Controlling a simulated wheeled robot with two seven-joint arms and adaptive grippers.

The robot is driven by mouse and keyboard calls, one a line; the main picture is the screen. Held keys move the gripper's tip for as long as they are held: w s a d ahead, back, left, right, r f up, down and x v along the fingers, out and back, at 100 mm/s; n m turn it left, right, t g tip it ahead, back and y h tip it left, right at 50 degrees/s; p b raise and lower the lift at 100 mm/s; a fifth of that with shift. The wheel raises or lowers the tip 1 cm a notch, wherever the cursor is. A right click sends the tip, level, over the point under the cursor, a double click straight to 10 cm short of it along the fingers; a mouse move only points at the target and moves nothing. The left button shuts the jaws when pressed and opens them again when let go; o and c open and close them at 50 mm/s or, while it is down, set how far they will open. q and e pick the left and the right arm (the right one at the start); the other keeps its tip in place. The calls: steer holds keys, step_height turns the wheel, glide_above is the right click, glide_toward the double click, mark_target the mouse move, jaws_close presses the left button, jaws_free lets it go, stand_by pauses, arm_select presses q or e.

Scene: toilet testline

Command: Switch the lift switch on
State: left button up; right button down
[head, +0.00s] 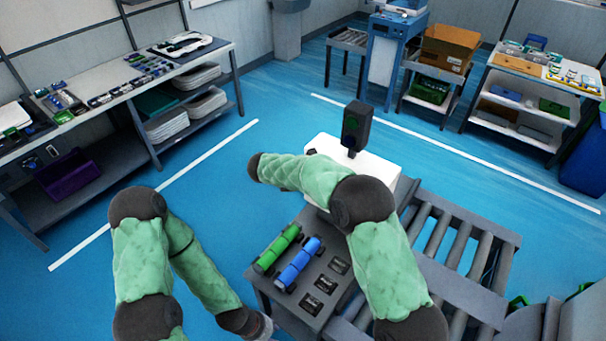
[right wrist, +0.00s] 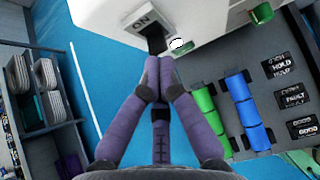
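The lift switch (right wrist: 145,22) is a grey plate marked ON, on the side of a white box (right wrist: 205,20), at the top of the right wrist view. A dark lever (right wrist: 156,42) sticks out below the marking. My right gripper (right wrist: 158,66) has its purple fingers brought together, with the tips right beside the lever's end; I cannot tell whether they touch. In the head view the white box (head: 383,170) stands behind my right arm, which hides the switch and right gripper. My left gripper (head: 262,328) is partly cut off at the bottom edge.
A dark panel with a green cylinder (head: 278,247), a blue cylinder (head: 298,262) and small labelled blocks (head: 320,283) lies near the box. A roller conveyor (head: 450,240) is on the right. A dark device (head: 356,126) rises behind the box. Blue floor is open at left.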

step_height(320, 180, up, 5)
steer(key=s+a+p, duration=0.1)
steer(key=s+p, duration=0.1)
steer(key=p, duration=0.1)
steer(key=shift+s+a+r, duration=0.15)
steer(key=shift+a+r, duration=0.05)
stand_by(0.3)
